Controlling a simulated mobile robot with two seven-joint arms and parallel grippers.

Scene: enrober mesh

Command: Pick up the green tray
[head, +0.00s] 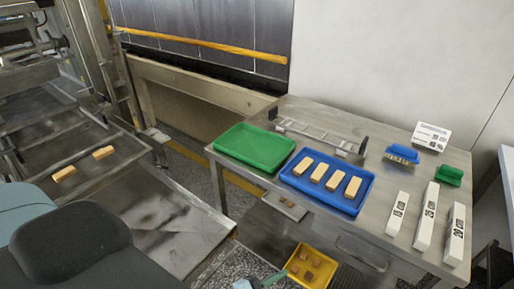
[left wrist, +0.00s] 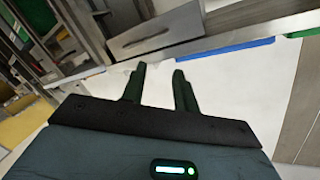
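The green tray (head: 255,147) is a shallow, empty rectangular tray. It lies flat at the left end of the steel table in the head view, beside the blue tray (head: 361,197). My left gripper (left wrist: 158,76) shows in the left wrist view with its two dark fingers apart and nothing between them. In the head view only dark and teal parts of my arm show at the lower left, away from the table; the fingers are not visible there. My right gripper is in neither view.
The blue tray holds several tan bars. A wire rack (head: 314,134) stands behind the trays. White labelled blocks (head: 427,217), a small blue bin (head: 402,154) and a small green bin (head: 449,175) are farther right. A yellow tray (head: 325,277) sits below. A conveyor (head: 130,185) is at left.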

